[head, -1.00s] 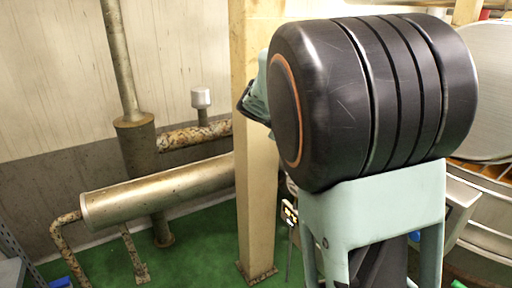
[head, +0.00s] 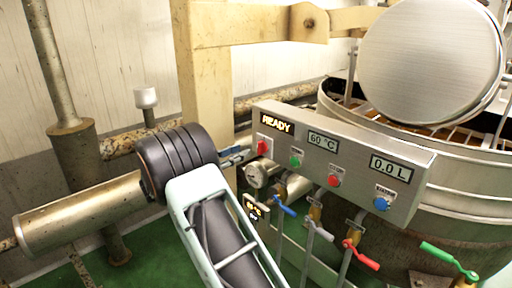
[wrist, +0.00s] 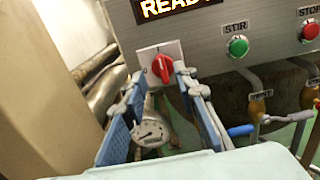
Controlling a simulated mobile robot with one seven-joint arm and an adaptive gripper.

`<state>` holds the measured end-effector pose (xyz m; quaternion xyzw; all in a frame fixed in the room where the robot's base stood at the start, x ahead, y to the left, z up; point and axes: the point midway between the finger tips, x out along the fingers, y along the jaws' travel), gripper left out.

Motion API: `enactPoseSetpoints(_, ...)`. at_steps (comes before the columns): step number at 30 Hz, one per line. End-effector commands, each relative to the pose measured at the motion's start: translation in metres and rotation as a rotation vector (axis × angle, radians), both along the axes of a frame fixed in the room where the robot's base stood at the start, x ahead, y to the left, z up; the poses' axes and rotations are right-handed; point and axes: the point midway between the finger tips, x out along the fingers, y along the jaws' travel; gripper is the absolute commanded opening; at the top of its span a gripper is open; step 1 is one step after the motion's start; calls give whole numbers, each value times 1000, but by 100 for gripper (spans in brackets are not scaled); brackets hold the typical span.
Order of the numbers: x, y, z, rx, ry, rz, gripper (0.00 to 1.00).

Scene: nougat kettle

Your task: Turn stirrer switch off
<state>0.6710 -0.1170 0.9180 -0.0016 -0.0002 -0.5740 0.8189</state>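The stirrer switch is a red rotary knob (head: 263,147) on a pale plate at the left end of the grey control panel (head: 345,165). In the wrist view the red knob (wrist: 162,68) stands roughly upright, with a small mark to the left of it. My gripper (wrist: 162,80) is open, its two blue-padded fingers pointing at the panel. The fingertips appear to either side of the knob; I cannot tell whether they touch it. In the head view my gripper (head: 238,156) is at the panel's left end, partly hidden by my arm.
The panel has a READY display (head: 277,123), a green STIR button (head: 295,161), a red stop button (head: 334,181) and a blue button (head: 381,204). Coloured valve levers and pipes lie below it. A beige post (head: 205,80) stands left of the panel, the large kettle (head: 460,170) behind.

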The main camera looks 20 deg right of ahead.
Motion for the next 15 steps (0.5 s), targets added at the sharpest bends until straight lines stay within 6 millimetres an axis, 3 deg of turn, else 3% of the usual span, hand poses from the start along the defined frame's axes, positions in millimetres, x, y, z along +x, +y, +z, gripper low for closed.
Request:
enactPoseSetpoints(7,16,-48,-2,2,-2,-4,27)
enactPoseSetpoints(15,27,-76,-1,3,-2,-1,27)
